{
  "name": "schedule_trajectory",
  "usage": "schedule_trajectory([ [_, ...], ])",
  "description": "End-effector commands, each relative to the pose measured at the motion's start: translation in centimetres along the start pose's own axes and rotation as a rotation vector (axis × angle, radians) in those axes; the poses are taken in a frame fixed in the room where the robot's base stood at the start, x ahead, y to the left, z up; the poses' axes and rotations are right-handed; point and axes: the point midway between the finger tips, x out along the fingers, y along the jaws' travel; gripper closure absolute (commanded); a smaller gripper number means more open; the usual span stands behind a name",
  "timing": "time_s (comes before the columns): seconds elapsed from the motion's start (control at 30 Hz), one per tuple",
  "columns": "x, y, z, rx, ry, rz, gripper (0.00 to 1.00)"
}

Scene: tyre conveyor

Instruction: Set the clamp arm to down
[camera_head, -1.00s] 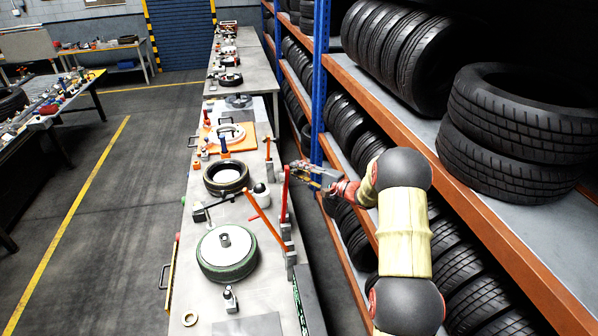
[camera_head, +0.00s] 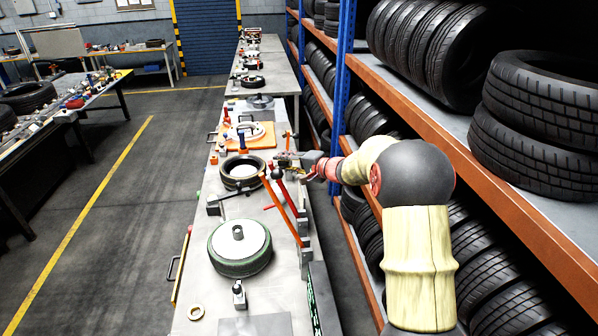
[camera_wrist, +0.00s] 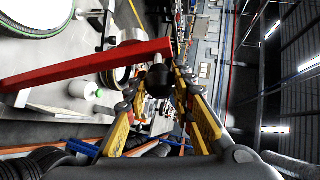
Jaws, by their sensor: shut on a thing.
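The red clamp arm (camera_head: 287,192) rises from a grey upright at the table's right edge and leans to the left, with a dark round knob (camera_head: 277,174) at its top. An orange bar (camera_head: 283,208) leans close beside it. My gripper (camera_head: 281,160) is at the knob end, small in the head view. In the wrist view, the yellow fingers of my gripper (camera_wrist: 165,82) close around the black knob (camera_wrist: 157,80), and the red arm (camera_wrist: 90,66) runs off to the left. The exact finger contact is partly hidden.
A green-edged wheel (camera_head: 239,249) lies on the grey table (camera_head: 205,290), with a dark tyre (camera_head: 242,172) behind it. A small clamp (camera_head: 239,295) stands in front. The orange-edged shelf (camera_head: 490,196) with tyres is close on the right. The floor at left is open.

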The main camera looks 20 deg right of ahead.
Motion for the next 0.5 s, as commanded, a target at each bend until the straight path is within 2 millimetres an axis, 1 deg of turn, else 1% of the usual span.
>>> schedule_trajectory([
  [0.03,0.8,0.3,0.8,-0.001,-0.005,-0.008,1.00],
  [0.2,2.4,0.3,2.6,0.003,-0.005,-0.008,1.00],
  [0.5,4.2,0.2,4.5,0.004,-0.005,-0.008,1.00],
])
